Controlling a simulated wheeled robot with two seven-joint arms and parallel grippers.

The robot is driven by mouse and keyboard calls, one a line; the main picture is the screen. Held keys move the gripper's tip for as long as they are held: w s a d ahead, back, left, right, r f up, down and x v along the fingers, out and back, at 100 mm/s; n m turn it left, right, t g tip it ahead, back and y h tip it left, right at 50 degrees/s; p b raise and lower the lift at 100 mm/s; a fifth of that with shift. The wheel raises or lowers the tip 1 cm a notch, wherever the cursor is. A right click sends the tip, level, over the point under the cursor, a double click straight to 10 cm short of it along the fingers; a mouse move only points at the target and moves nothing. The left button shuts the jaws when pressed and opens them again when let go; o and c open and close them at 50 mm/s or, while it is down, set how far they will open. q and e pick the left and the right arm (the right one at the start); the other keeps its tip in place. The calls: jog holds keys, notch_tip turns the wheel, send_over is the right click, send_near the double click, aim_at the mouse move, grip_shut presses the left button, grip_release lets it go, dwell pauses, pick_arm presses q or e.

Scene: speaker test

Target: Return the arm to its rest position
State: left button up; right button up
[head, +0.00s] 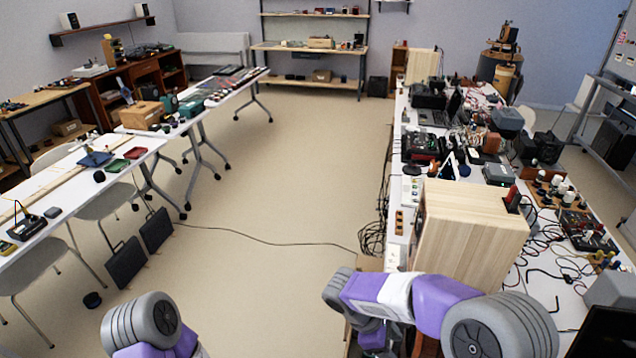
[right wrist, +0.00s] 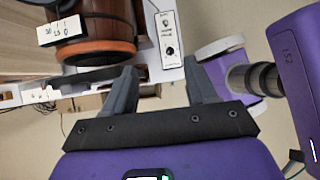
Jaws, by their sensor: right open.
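My right arm (head: 410,295) reaches in from the lower right of the head view, purple and grey, bent beside the right-hand table. Its gripper is not clear in the head view. In the right wrist view my right gripper (right wrist: 160,67) is open, its two dark grey fingers apart with nothing held between them.
A pale wooden box (head: 470,225) stands on the right-hand table close to my right arm. Cables and electronics crowd that table. White tables (head: 60,215) line the left side. The beige floor (head: 290,180) between is mostly open, with a thin cable across it.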

pick_arm(q)
jog(key=shift+w+f+b, duration=0.25)
jog(key=shift+f+b, duration=0.9)
pick_arm(e)
jog(key=s+a+f+m+y, duration=0.2)
jog(key=f+m, duration=0.4)
jog(key=f, duration=0.3)
jog(key=s+a+f+m+t+y, duration=0.1)
jog(key=s+a+f+m+y, duration=0.1)
jog(key=s+f+m+y, duration=0.3)
jog(key=s+a+f+m+t+y, duration=0.1)
jog(key=f+m, duration=0.6)
jog(key=f, duration=0.7)
jog(key=shift+s+a+y, duration=0.85)
jog(key=shift+s+y, duration=0.55)
jog(key=shift+s, duration=0.45)
jog(key=shift+f, duration=0.1)
